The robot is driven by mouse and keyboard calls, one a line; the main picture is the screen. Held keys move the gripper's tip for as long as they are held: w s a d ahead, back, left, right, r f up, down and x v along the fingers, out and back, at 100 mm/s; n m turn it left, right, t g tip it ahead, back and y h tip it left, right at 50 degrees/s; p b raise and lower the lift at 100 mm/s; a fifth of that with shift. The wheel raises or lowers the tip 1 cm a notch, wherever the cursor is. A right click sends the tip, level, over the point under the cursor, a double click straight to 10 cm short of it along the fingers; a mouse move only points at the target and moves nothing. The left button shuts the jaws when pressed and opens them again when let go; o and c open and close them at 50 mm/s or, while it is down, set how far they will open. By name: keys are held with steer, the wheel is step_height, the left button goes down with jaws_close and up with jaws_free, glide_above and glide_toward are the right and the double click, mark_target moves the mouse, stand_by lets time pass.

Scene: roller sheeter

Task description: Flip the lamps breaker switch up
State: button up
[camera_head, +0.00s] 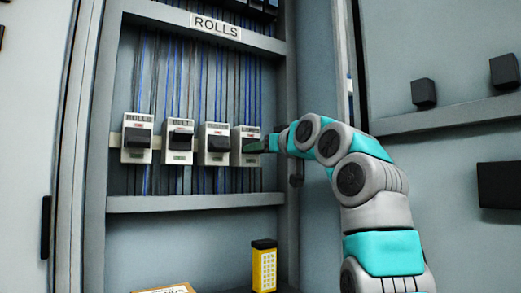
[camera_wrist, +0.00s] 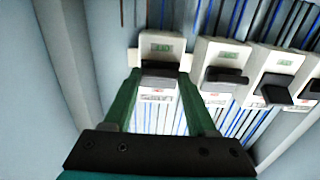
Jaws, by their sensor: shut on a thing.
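The lamps breaker (camera_head: 246,158) is the rightmost in a row of white breakers in the cabinet. In the wrist view, which is turned over, the lamps breaker (camera_wrist: 162,44) is the leftmost. Its dark switch lever (camera_wrist: 160,67) lies between the two fingers of my gripper (camera_wrist: 159,80), which is shut on it. A green mark shows on one side of the lever and a red mark on the other. I cannot tell the lever's exact position.
The rolls breaker (camera_head: 137,153), the belt breaker (camera_head: 179,155) and another breaker (camera_head: 214,157) stand to the left, close to the lamps breaker. A grey shelf edge (camera_head: 195,203) runs below. A yellow box (camera_head: 263,268) stands lower down. The cabinet's right frame is near my arm.

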steer(key=g+p, duration=0.1)
steer(key=p, duration=0.3)
steer(key=shift+r+h, duration=0.4)
steer(key=o, duration=1.4)
steer(key=shift+c, duration=0.2)
steer(key=shift+s, duration=0.1)
steer(key=b+v, duration=0.3)
steer(key=v, duration=0.4)
steer(key=shift+s+d, duration=0.25)
steer(key=shift+d, duration=0.05)
